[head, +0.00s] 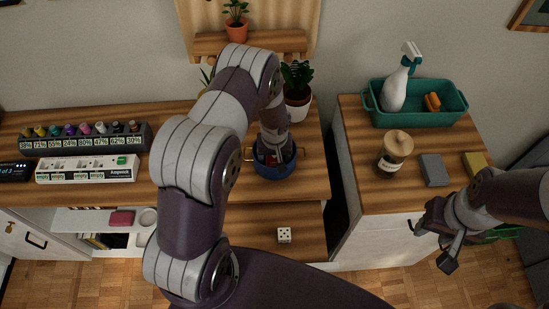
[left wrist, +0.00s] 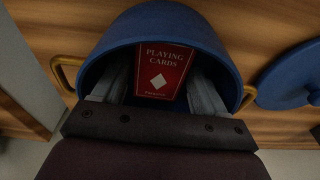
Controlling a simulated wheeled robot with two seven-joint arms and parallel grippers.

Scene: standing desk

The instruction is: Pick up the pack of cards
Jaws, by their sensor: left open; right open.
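The pack of cards (left wrist: 162,72) is a red box marked "PLAYING CARDS" with a white diamond. In the left wrist view it stands inside a blue pot (left wrist: 217,38) with brass handles. My left gripper (left wrist: 157,88) reaches into the pot with its fingers open, one on each side of the pack, and I cannot tell whether they touch it. In the head view the blue pot (head: 275,170) stands on the wooden desk, with my left gripper (head: 272,158) in its mouth and most of the pack hidden. My right gripper (head: 447,249) is open and empty in front of the right cabinet.
A blue lid (left wrist: 292,76) lies beside the pot. A potted plant (head: 297,86) stands behind it. A jar (head: 394,152), a grey block (head: 434,169) and a green caddy (head: 415,110) stand on the right cabinet.

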